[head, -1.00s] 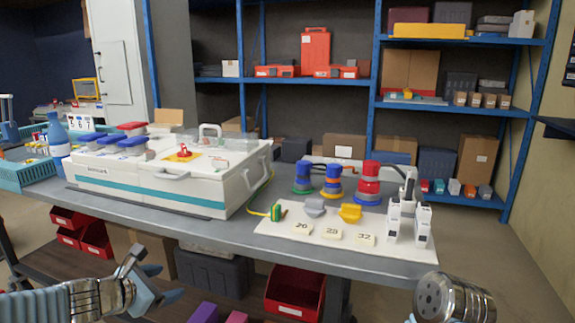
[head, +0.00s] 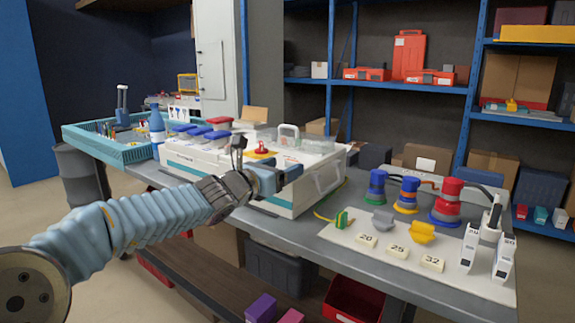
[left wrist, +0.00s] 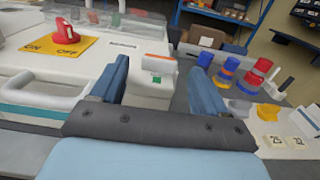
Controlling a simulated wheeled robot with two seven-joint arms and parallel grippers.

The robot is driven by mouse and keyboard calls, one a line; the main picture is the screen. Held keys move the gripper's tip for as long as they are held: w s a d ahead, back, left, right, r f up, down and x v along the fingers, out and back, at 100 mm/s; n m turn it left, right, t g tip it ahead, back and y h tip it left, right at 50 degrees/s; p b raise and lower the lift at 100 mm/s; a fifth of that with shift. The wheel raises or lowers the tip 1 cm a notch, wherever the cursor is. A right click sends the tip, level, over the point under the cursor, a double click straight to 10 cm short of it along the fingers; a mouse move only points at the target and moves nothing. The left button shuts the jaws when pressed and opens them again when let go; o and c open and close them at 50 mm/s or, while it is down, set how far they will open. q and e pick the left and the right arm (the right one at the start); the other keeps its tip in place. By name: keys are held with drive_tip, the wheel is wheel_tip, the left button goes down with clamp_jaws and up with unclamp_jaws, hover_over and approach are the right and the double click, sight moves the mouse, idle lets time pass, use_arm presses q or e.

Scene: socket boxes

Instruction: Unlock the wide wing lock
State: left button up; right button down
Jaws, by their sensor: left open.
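A red wing-shaped knob (head: 262,147) sits on a yellow plate on top of the white box (head: 290,199). In the left wrist view the red knob (left wrist: 66,36) is at the upper left, and its yellow plate (left wrist: 78,49) reads ON and OFF. My left gripper (head: 279,177) is open and empty, in front of the box. In the left wrist view its two blue fingers (left wrist: 160,68) are spread, to the right of the knob and apart from it. A white block with an orange strip (left wrist: 155,67) shows between the fingers. My right gripper is not in view.
A white mat (head: 385,255) at the right holds a yellow connector (head: 421,232), a grey one (head: 382,222), number tags and white breakers (head: 503,258). Blue, yellow and red plugs (head: 445,203) stand behind. A teal basket (head: 100,146) and blue bottle (head: 157,130) are at the left.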

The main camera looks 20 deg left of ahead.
use_arm(q)
drive_tip(key=shift+x, duration=1.2)
